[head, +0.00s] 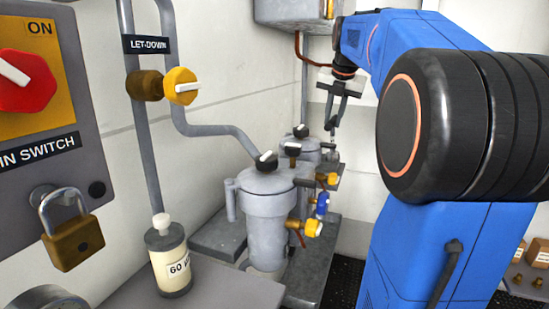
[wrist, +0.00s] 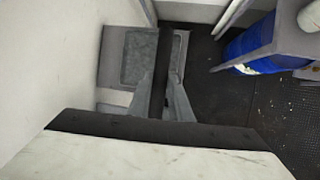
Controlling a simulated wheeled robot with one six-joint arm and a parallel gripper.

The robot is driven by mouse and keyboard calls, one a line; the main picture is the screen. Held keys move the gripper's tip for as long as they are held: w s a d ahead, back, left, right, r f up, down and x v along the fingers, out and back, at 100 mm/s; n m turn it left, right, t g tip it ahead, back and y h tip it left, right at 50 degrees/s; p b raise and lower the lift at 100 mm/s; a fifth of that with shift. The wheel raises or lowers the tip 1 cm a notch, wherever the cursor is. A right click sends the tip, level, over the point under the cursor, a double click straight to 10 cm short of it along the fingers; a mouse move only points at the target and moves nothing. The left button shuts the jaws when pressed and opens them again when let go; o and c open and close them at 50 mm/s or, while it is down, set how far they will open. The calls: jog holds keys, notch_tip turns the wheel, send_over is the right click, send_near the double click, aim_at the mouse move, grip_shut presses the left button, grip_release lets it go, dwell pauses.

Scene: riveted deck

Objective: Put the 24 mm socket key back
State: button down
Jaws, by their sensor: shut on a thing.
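My gripper (head: 337,112) hangs fingers-down in the head view, at the back above the grey filter housings. In the wrist view its two grey fingers close on a dark straight bar (wrist: 161,62), which I take to be the 24 mm socket key. The bar runs up the picture between the fingers. In the head view the held part is small and dark, and its lower end is hard to tell from the fittings behind. I cannot make out a holder for the key in either view.
Grey filter housings (head: 268,205) with black-knobbed caps and brass fittings stand below my gripper. A yellow let-down valve (head: 181,86), a padlock (head: 73,232) and a labelled canister (head: 168,262) are at the left. A blue drum (wrist: 250,45) stands on the dark floor at the right.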

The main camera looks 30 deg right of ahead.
jog(key=w+a, duration=1.2)
jog(key=w, duration=0.3)
notch_tip(320, 180, down, 7)
jog(key=shift+w+r, duration=0.15)
jog(key=c, duration=1.6)
grip_release()
jog(key=v, duration=1.1)
jog(key=shift+s+d+r, duration=0.2)
jog(key=shift+s+r, duration=0.05)
jog(key=shift+s, duration=0.2)
